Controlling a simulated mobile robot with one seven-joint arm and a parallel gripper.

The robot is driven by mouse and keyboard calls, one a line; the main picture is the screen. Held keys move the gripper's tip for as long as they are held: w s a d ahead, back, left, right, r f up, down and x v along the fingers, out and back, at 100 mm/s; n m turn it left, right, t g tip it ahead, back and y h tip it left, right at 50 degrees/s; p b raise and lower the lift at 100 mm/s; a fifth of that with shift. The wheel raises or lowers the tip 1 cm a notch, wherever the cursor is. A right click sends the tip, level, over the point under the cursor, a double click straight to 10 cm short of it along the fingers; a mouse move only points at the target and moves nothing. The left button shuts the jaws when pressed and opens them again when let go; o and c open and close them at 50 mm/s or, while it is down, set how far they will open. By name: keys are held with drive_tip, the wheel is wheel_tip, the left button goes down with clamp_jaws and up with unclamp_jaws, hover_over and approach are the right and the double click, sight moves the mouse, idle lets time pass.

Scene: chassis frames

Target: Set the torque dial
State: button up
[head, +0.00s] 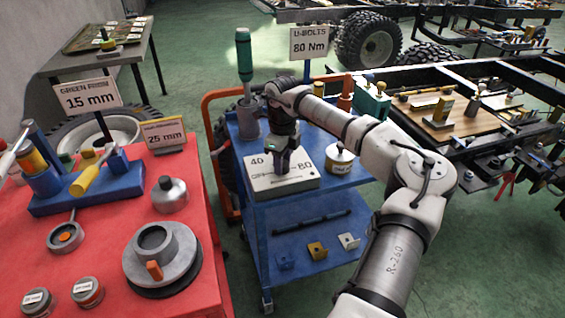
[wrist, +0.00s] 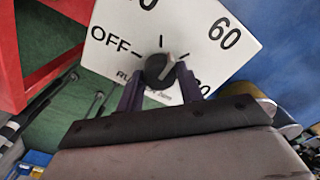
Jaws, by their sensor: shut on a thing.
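The torque dial unit (head: 293,184) is a pale box on top of the blue cart, with 40, 80 and OFF legible on its face. In the wrist view its white face (wrist: 205,55) shows OFF, 60, a cut-off number above, and a partly covered one at lower right. My gripper (head: 282,165) reaches down onto the face from above. In the wrist view its two dark fingers are shut on the dark round knob (wrist: 158,68), one on each side. A pale reddish mark on the knob points to the upper right. A sign (head: 310,43) behind reads U-BOLTS 80 Nm.
On the cart (head: 300,215), a green-handled tool (head: 244,60) stands behind the unit and a labelled tin (head: 341,160) sits to its right. A red table (head: 95,235) with tools and cups is at left. A chassis frame with a wooden board (head: 455,122) is at right.

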drive_tip(key=n, duration=0.4)
drive_tip(key=shift+n, duration=0.3)
drive_tip(key=n, duration=0.4)
drive_tip(key=shift+n, duration=0.3)
drive_tip(key=n, duration=0.4)
drive_tip(key=shift+n, duration=2.4)
drive_tip(key=o, duration=1)
wheel_tip(320, 180, up, 14)
drive_tip(key=shift+f+b, duration=0.1)
drive_tip(key=shift+b, duration=0.75)
